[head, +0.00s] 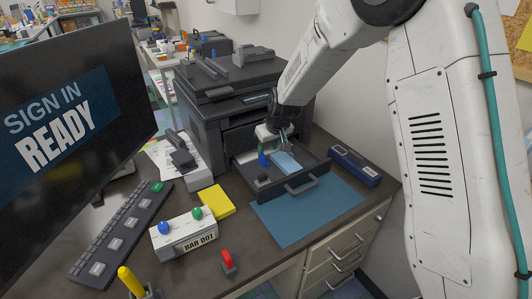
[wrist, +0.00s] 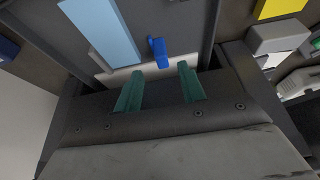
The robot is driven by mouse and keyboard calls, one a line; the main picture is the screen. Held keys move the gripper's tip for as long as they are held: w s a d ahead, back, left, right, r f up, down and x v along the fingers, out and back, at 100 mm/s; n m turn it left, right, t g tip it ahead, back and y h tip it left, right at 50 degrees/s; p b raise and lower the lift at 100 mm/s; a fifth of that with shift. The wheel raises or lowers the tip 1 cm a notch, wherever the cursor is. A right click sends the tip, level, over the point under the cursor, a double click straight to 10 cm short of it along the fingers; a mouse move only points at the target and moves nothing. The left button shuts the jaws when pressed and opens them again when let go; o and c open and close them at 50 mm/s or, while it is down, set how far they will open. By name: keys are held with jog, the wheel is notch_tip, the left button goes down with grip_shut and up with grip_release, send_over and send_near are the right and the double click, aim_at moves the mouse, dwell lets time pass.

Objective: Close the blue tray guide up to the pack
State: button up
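The blue tray guide (head: 263,159) stands upright in the copier's open drawer (head: 296,190). The light-blue pack (head: 286,163) lies flat in the drawer to its right. In the wrist view the guide (wrist: 158,52) stands beside the pack (wrist: 103,30), with a narrow strip of dark tray floor between them. My gripper (head: 275,141) is over the back of the drawer. In the wrist view its two teal fingers (wrist: 160,88) are well apart with nothing between them. The guide appears just beyond the fingertips, roughly in line with the gap; I cannot tell their height difference.
The copier body (head: 215,120) rises behind the drawer. A dark blue box (head: 354,166) lies right of the drawer, and a blue mat (head: 300,220) lies in front. A yellow block (head: 216,201) and a button box (head: 183,236) stand at the left front.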

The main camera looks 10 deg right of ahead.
jog(key=shift+s+r, duration=0.2)
jog(key=shift+r, duration=0.15)
